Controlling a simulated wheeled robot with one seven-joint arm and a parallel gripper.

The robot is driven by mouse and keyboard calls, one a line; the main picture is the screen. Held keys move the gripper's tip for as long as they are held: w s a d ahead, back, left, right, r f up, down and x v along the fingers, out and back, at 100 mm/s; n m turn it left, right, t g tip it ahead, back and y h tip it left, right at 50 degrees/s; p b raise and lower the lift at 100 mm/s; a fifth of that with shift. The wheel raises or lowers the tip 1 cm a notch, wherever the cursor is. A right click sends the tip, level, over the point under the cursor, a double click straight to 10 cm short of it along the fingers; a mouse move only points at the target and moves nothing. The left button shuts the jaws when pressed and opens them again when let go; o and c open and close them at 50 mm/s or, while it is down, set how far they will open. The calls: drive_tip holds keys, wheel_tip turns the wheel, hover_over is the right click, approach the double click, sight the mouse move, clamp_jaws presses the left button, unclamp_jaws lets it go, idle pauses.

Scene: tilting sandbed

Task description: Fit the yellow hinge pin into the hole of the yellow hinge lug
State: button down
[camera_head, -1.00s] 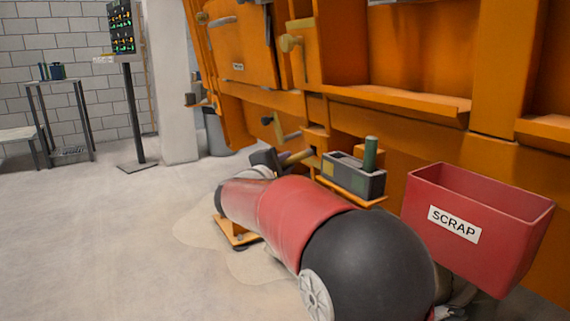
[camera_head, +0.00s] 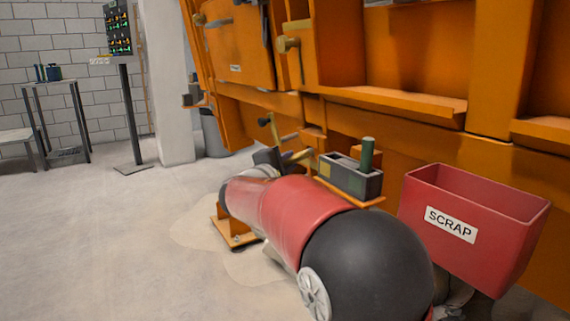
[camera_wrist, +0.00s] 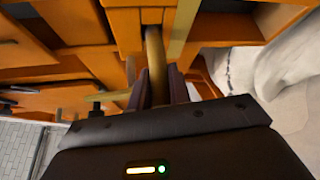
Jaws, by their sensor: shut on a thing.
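My gripper (camera_wrist: 155,92) is shut on a yellow-brass rod, which I take to be the hinge pin (camera_wrist: 154,50). In the wrist view the rod stands out beyond the dark fingers, toward orange framework. In the head view the pin (camera_head: 301,156) shows as a short yellow piece beside my dark gripper (camera_head: 275,158), low in front of the orange machine. My red and black arm hides much of the area below. I cannot clearly pick out the yellow hinge lug or its hole, nor tell whether the pin touches anything.
A grey tray (camera_head: 340,181) with a green cylinder (camera_head: 367,153) sits on a small orange shelf right of my gripper. A red SCRAP bin (camera_head: 500,250) stands farther right. A lever with a black knob (camera_head: 264,121) projects behind my gripper.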

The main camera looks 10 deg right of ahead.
sight(296, 159)
drive_tip(key=shift+w+d+r, duration=0.2)
drive_tip(key=shift+w+d, duration=0.05)
drive_tip(key=shift+d, duration=0.5)
drive_tip(key=shift+w+d+r, duration=0.15)
drive_tip(key=shift+w+d, duration=0.1)
drive_tip(key=shift+d, duration=0.5)
drive_tip(key=c, duration=1.2)
unclamp_jaws()
drive_tip(key=shift+f, duration=0.1)
drive_tip(key=v, duration=0.7)
drive_tip(key=shift+s+a, duration=0.2)
drive_tip(key=shift+s, duration=0.15)
